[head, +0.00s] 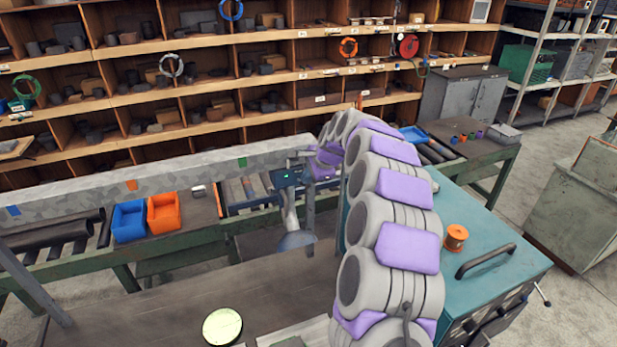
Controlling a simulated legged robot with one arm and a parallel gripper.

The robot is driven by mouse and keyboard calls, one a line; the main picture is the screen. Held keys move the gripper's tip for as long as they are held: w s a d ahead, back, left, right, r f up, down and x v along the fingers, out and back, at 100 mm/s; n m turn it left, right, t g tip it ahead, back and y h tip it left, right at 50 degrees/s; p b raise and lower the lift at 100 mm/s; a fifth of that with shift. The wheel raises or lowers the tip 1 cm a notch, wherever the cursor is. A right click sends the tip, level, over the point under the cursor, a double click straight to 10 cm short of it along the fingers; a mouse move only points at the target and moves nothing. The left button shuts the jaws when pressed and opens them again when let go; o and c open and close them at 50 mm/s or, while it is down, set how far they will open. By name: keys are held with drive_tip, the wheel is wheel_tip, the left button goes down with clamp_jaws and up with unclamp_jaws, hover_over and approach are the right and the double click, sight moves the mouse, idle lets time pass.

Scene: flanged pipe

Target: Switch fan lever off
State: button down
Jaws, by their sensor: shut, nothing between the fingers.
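A small dark blue box (287,178) with tiny lights sits at the pipe's right end, in the middle of the head view. A grey bent stem with a flared, hood-like end (295,238) hangs below it. I cannot make out a separate fan lever; it is too small or hidden by my arm. My grey and purple arm rises from the bottom right and curves over to this spot. My gripper (301,158) looks small there, shut and empty, just above and beside the blue box. I cannot tell whether it touches anything.
A teal cabinet (490,250) with an orange spool (456,237) stands at right. Wooden shelves (240,93) fill the back.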

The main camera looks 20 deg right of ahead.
drive_tip(key=shift+f, duration=0.15)
drive_tip(key=f+t+b, duration=0.1)
drive_tip(key=t+b, duration=0.1)
drive_tip(key=b, duration=0.2)
drive_tip(key=s+f+t+b, duration=0.1)
drive_tip(key=f+t+b, duration=0.1)
drive_tip(key=b, duration=0.3)
drive_tip(key=f+t+b, duration=0.2)
drive_tip(key=t+b, duration=0.1)
drive_tip(key=b, duration=0.2)
drive_tip(key=shift+s+f+n+y, duration=0.1)
drive_tip(key=shift+s+n+y, duration=0.2)
drive_tip(key=shift+s+n, duration=0.1)
drive_tip(key=shift+r+p, duration=0.5)
drive_tip(key=shift+r, duration=0.3)
drive_tip(key=shift+d, duration=0.1)
